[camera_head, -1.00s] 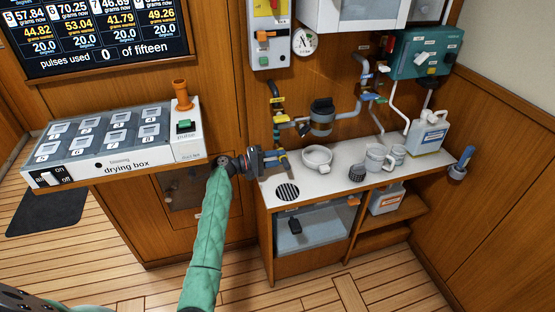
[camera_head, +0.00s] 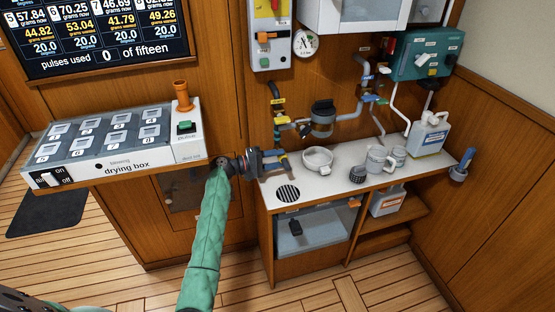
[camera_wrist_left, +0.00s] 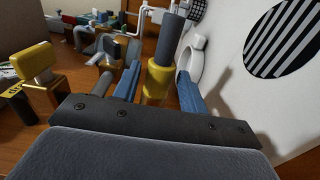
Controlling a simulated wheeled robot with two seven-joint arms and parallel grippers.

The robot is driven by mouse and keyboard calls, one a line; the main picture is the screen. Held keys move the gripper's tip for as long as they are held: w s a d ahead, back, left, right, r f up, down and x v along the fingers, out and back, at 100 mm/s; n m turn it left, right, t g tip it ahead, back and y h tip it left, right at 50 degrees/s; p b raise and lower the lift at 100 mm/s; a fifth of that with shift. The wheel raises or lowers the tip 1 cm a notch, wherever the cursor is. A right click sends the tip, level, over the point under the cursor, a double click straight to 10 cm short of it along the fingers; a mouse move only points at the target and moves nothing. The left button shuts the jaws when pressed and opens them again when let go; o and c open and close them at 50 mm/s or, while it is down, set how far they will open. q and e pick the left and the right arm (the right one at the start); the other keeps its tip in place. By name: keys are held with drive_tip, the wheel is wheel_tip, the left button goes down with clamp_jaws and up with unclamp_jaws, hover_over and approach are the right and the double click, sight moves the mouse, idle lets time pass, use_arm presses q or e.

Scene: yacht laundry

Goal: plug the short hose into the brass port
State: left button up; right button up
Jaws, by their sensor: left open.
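My left gripper (camera_head: 279,161) reaches in at the left end of the white counter, above its front-left part. In the left wrist view its two blue fingers (camera_wrist_left: 158,88) stand apart. In the head view the gripper largely hides the hose. My right gripper is not in view.
Pipes and valves (camera_head: 279,101) are on the wall behind. The drying box (camera_head: 110,150) stands left of my arm.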

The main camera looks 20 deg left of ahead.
use_arm(q)
drive_tip(key=v, duration=0.2)
drive_tip(key=shift+s+a, duration=0.15)
drive_tip(key=shift+a, duration=0.05)
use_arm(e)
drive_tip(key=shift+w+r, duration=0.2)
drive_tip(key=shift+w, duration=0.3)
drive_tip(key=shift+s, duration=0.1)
use_arm(q)
drive_tip(key=o, duration=0.6)
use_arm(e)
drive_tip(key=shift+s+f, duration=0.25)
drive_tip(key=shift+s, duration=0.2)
